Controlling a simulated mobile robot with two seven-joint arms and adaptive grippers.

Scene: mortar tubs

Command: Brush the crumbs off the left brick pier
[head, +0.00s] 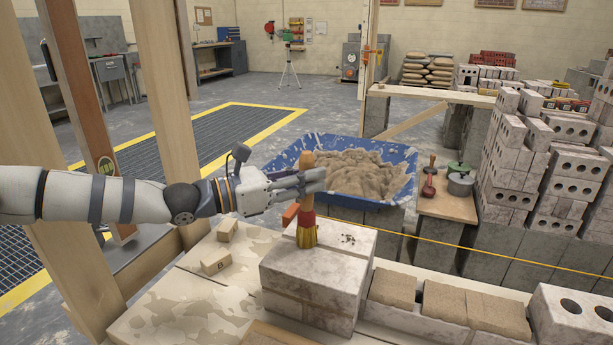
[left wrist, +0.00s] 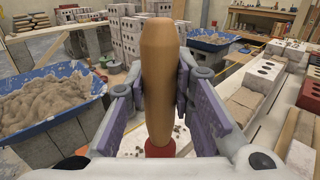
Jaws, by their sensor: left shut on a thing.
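The left brick pier (head: 310,284) is a pale block stack with a whitish top. Dark crumbs (head: 348,239) lie in a small cluster on its top, right of the brush. My left gripper (head: 312,182) is shut on the wooden handle of a brush (head: 307,205), which it holds upright. The brush has a red collar and yellowish bristles at the pier top; I cannot tell whether they touch it. In the left wrist view the handle (left wrist: 158,75) stands between both finger pads, with crumbs partly visible below. My right gripper is not in view.
A blue tub (head: 405,200) of mortar stands behind the pier. A yellow string (head: 480,250) runs to the right from near the pier. Wooden posts (head: 165,100) rise near my left arm.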

